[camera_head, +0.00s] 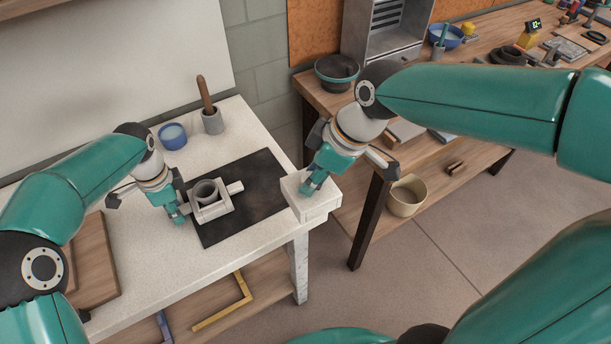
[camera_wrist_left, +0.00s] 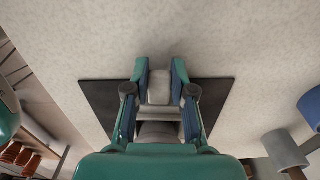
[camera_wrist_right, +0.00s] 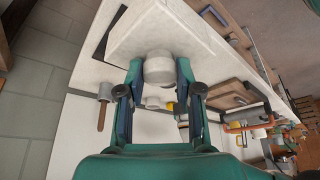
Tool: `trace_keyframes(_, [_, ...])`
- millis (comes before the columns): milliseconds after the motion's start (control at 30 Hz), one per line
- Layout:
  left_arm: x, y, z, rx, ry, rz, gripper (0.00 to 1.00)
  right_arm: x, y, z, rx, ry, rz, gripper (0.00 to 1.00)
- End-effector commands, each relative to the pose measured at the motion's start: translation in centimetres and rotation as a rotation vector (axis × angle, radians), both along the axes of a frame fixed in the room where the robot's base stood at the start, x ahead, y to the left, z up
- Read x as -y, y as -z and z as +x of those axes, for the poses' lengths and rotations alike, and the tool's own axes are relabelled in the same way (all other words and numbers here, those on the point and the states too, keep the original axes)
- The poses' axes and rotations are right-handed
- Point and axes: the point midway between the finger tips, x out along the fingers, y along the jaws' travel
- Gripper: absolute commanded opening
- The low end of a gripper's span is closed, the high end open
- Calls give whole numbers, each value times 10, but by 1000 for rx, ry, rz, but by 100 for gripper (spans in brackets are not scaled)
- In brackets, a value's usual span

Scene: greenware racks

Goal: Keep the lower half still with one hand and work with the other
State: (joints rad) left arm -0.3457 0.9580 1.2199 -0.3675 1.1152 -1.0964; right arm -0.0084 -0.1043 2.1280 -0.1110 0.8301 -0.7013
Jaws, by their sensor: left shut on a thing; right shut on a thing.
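The lower half (camera_head: 218,209), a pale block with a grey round cup (camera_head: 206,191) in its middle and a lug at its right side, sits on the black mat (camera_head: 262,180). My left gripper (camera_head: 181,216) is shut on its left lug (camera_wrist_left: 159,88). My right gripper (camera_head: 311,186) is shut on the knob (camera_wrist_right: 158,68) of a white block, the upper half (camera_head: 319,209). It holds this block to the right of the mat, over the table's right edge, apart from the lower half. The block's underside is hidden in the head view.
A blue cup (camera_head: 172,136) and a grey pot (camera_head: 212,123) with a wooden handle stand on the white table (camera_head: 140,240) behind the mat. A wooden board (camera_head: 95,270) lies at left. A wooden bench (camera_head: 440,155) with a dark bowl (camera_head: 337,74) is at right, with a bucket (camera_head: 406,197) below.

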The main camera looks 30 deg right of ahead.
Motion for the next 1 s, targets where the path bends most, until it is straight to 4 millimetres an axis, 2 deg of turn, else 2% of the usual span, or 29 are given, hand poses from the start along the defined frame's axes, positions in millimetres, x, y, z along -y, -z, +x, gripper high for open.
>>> trace_keyframes(400, [0, 1, 0, -2, 0, 1, 0, 5, -4, -3, 2, 2, 0, 0])
trace_keyframes(433, [0, 0, 0, 1, 0, 0, 29, 5, -4, -3, 2, 2, 0, 0])
trace_keyframes(567, [0, 0, 0, 1, 0, 0, 51, 5, -4, -3, 3, 1, 0, 0])
trace_keyframes(600, [0, 0, 0, 1, 0, 0, 53, 5, -4, -3, 3, 1, 0, 0])
trace_keyframes(1000, [0, -1, 0, 0, 0, 0, 53, 5, -4, -3, 3, 1, 0, 0])
